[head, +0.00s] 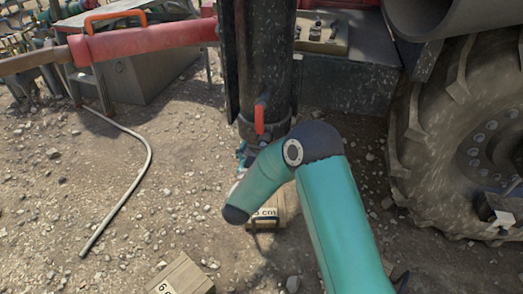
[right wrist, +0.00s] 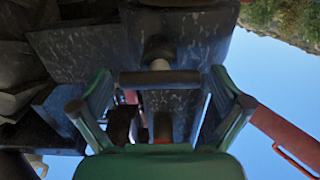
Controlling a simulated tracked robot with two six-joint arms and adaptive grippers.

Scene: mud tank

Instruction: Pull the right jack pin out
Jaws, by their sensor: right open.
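The jack (head: 265,50) is a dark, speckled upright post in the middle of the head view, with a red lever-like piece (head: 262,115) low on its front. My right gripper, mostly hidden behind my teal arm in the head view, is beside the jack's lower end. In the right wrist view my right gripper (right wrist: 160,92) is open, with one teal finger on each side. A dark crossbar on a short bright shaft (right wrist: 160,77), which looks like the pin's handle, lies across between the fingertips. I cannot tell whether they touch it. My left gripper is not in view.
A large tyre (head: 475,130) stands at the right. A red cylinder with an orange handle (head: 145,42) reaches in from the left above a grey box (head: 150,80). Wooden blocks (head: 180,275) and a bent rod (head: 125,200) lie on open, stony ground.

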